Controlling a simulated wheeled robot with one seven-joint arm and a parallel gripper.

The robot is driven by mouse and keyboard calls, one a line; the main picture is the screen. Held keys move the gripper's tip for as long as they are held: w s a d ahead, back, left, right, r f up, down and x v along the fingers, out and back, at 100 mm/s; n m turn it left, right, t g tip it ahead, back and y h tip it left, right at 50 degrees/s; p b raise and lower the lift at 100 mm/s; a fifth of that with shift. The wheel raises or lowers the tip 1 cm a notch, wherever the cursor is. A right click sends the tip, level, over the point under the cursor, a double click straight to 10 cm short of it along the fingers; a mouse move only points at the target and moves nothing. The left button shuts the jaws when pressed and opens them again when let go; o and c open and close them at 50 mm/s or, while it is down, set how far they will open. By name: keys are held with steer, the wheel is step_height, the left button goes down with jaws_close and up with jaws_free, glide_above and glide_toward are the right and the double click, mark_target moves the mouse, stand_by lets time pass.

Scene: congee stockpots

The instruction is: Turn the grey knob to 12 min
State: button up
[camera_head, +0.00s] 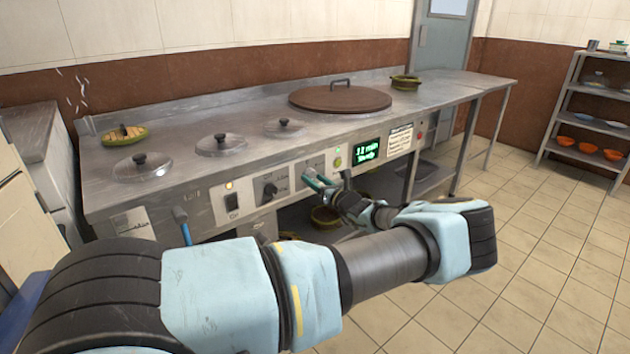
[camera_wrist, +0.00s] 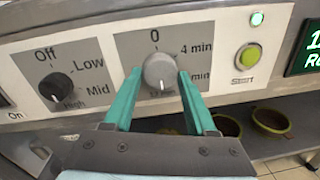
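The grey knob (camera_wrist: 158,70) is on the steel front panel, under a "0" mark, with "4 min" at its upper right. Its white pointer line faces down, toward the "12 min" label, which is partly hard to read. My gripper (camera_wrist: 160,72) has its teal fingers on either side of the knob, their tips close to its left and right edges. I cannot tell whether they touch it. In the head view my gripper (camera_head: 316,181) is at the panel and hides the knob. The green display (camera_head: 367,151) reads "12 min Ready".
A black knob (camera_wrist: 56,87) with Off, Low, Mid and High marks is left of the grey one. A green start button (camera_wrist: 248,56) is to the right. Green pots (camera_wrist: 270,120) stand on the shelf below. Lids (camera_head: 222,144) lie on the counter above. The floor at right is clear.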

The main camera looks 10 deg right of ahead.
steer(key=o, duration=0.4)
steer(key=shift+s, duration=0.1)
steer(key=v, duration=1)
steer(key=shift+s+d, duration=0.15)
steer(key=shift+s, duration=0.15)
